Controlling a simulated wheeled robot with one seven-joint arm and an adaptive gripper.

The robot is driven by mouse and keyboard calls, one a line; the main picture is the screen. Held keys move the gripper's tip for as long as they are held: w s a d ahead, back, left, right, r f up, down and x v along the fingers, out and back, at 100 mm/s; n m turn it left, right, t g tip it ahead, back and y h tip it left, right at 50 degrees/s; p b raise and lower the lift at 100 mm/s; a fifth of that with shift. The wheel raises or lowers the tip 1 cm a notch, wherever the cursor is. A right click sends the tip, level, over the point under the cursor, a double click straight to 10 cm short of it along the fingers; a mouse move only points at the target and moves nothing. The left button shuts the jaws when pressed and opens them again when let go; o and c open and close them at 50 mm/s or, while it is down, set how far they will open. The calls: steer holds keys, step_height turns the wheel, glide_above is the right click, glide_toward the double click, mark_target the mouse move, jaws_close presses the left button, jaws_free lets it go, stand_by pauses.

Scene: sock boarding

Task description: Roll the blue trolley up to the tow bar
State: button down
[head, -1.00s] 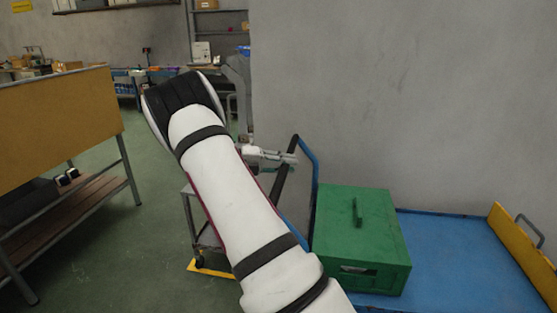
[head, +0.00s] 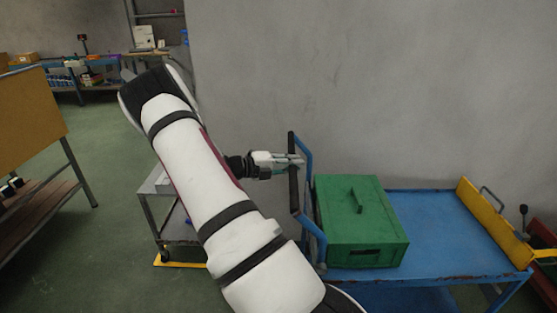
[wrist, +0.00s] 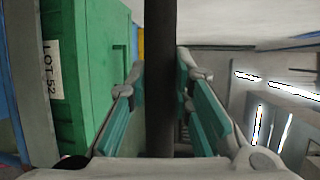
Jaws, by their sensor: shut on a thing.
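The blue trolley (head: 430,238) stands beside the grey wall at the right of the head view, its upright push handle (head: 307,160) at its left end. My gripper (head: 295,161) is shut on the handle's black grip bar. In the wrist view the dark bar (wrist: 161,60) runs upright between the teal-padded fingers (wrist: 163,105). A green box (head: 362,235) sits on the deck near the handle; its LOT 52 label shows in the wrist view. A yellow panel (head: 490,222) with a grey loop stands at the far end. I cannot make out the tow bar for certain.
A black-knobbed lever (head: 523,213) and a red object (head: 543,240) are at the right edge, close past the yellow panel. A small grey cart (head: 160,215) stands left of my arm.

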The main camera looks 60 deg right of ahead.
steer(key=s+d+p, duration=0.3)
steer(key=s+d, duration=0.1)
steer(key=s, duration=0.4)
steer(key=s+d+p, duration=0.3)
steer(key=s+d, duration=0.2)
steer(key=s, duration=0.3)
steer(key=shift+s+d, duration=0.15)
steer(key=shift+s, duration=0.1)
steer(key=c, duration=1.4)
jaws_free()
steer(key=shift+d, duration=0.15)
steer(key=shift+w, duration=0.1)
steer(key=v, duration=1.2)
